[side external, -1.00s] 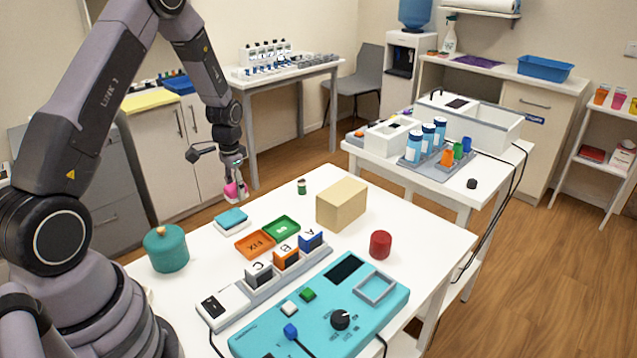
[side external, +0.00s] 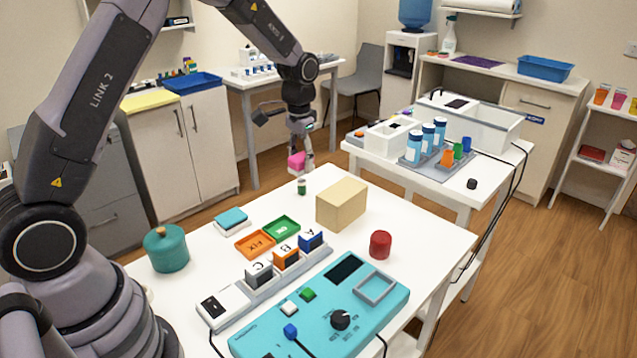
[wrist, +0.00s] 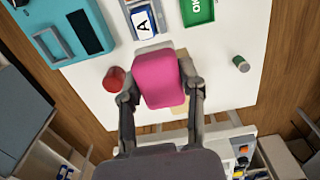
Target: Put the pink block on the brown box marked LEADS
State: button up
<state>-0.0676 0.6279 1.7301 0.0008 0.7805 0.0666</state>
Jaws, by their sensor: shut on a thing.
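My gripper (side external: 301,152) is shut on the pink block (side external: 297,161) and holds it in the air, over or just beyond the far edge of the white table. In the wrist view the pink block (wrist: 160,78) sits between the two fingers of my gripper (wrist: 160,90). The tan-brown box (side external: 341,204) stands on the white table, in front of and to the right of the block in the side view. Its LEADS marking cannot be seen. In the wrist view the held block hides most of the box; a tan part shows beside the block (wrist: 181,110).
A small green bottle (side external: 301,187) stands near the box, and a red cylinder (side external: 380,244) stands in front of it. Orange and green trays (side external: 281,229), a labelled block rack, a turquoise panel (side external: 262,337) and a teal pot (side external: 167,252) fill the near and left table.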

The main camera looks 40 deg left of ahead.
jog(key=w+f, duration=0.3)
jog(key=w, duration=0.4)
send_over(335, 195)
notch_tip(335, 195, down, 6)
jog(key=shift+f, duration=1.6)
jog(key=shift+f, duration=0.15)
jog(key=o, duration=1)
jog(key=shift+o, duration=0.2)
